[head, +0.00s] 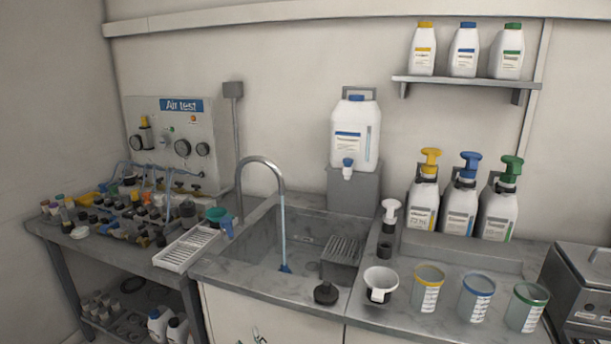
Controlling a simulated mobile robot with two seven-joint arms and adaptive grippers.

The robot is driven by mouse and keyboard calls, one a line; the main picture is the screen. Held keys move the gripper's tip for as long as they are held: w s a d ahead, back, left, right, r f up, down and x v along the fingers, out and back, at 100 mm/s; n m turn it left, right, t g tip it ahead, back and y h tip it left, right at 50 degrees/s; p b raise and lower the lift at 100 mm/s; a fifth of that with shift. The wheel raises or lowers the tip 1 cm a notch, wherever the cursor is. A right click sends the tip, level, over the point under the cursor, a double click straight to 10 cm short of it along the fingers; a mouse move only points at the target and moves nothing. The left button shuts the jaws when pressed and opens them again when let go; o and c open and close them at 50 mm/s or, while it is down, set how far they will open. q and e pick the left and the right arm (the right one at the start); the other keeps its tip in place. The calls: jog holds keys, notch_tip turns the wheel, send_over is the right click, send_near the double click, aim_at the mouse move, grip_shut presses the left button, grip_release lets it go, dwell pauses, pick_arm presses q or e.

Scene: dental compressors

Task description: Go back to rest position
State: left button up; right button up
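The task names no object, only a rest position. Neither of my grippers shows in the head view, and no arm link of mine is in it. Whether either gripper holds something cannot be seen. The view takes in a sink (262,262) with a curved faucet (262,165), set in a grey counter (420,318). Three pump bottles with yellow (424,203), blue (460,205) and green (498,208) pumps stand upright at the back right.
Three measuring cups, yellow-rimmed (428,290), blue-rimmed (476,297) and green-rimmed (525,306), stand near the counter front. A large white canister (354,140) stands behind the sink. An air test panel (180,140) and a crowded side table (75,238) are left. A grey machine (580,300) is right.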

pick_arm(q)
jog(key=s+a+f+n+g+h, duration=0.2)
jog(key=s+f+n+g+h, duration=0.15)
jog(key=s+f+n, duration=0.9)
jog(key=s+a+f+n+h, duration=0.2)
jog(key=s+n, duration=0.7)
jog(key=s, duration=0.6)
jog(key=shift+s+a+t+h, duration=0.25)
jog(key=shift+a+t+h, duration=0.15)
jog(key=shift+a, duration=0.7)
